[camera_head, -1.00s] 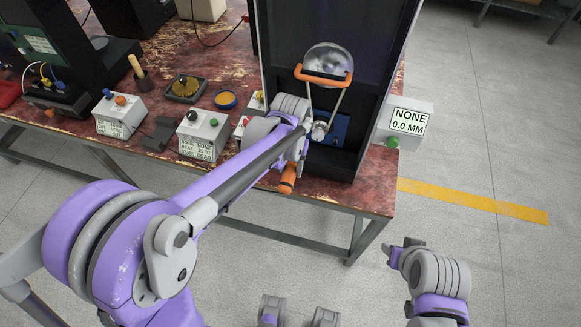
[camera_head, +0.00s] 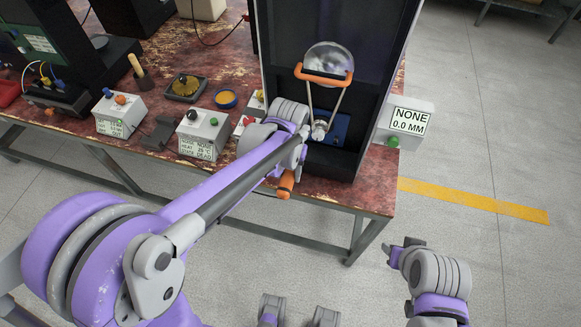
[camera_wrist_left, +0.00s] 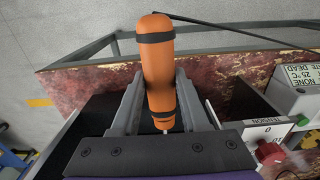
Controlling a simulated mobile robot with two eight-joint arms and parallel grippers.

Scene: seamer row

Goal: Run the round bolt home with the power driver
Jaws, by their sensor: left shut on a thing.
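The power driver (camera_wrist_left: 158,62) is an orange cylinder with black bands. In the left wrist view it stands between the two grey fingers of my left gripper (camera_wrist_left: 160,92), which is shut on it. A thin metal shaft shows at its lower end, and a dark cord runs off to the right from its upper end. In the head view the driver's orange end (camera_head: 286,185) shows at the table's front edge, below my left wrist. The round bolt cannot be made out in either view. My right gripper (camera_head: 392,250) is over the floor at right, its fingers unclear.
A grey box (camera_head: 405,123) reads NONE, 0.0 MM. Control boxes (camera_head: 203,135) crowd the table's left (camera_head: 70,122). Floor at right is open.

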